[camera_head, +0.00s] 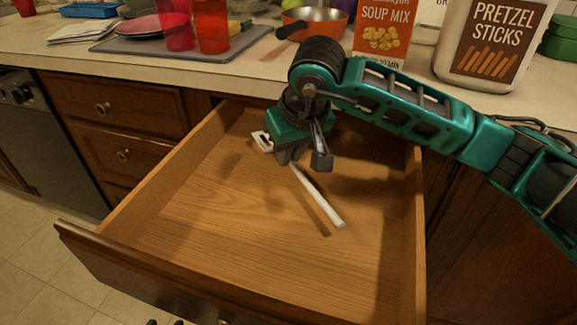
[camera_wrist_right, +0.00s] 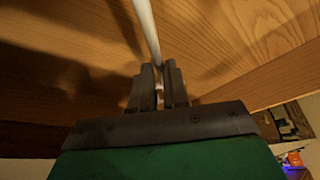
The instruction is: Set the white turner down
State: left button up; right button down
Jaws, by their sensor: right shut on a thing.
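The white turner (camera_head: 318,198) is in my right gripper (camera_head: 303,160), over the inside of the open wooden drawer (camera_head: 190,215). Its slotted head (camera_head: 263,141) shows to the left of the gripper, and its handle slants down to the right. A shadow lies on the drawer floor near the handle; I cannot tell whether the handle touches the floor. In the right wrist view the fingers (camera_wrist_right: 160,85) are shut on the white handle (camera_wrist_right: 147,28), which runs up out of the picture.
The drawer holds nothing else that I can see. The counter (camera_head: 130,62) behind is cluttered: a soup mix box (camera_head: 383,30), a pretzel sticks container (camera_head: 495,45), an orange pan (camera_head: 318,20), and red cups (camera_head: 211,28) on a grey tray (camera_head: 115,46).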

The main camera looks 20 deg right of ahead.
notch_tip(320, 180, down, 2)
jog(key=shift+f+b, duration=0.15)
jog(key=shift+b, duration=0.2)
jog(key=shift+f, duration=0.25)
jog(key=c, duration=1.1)
grip_release()
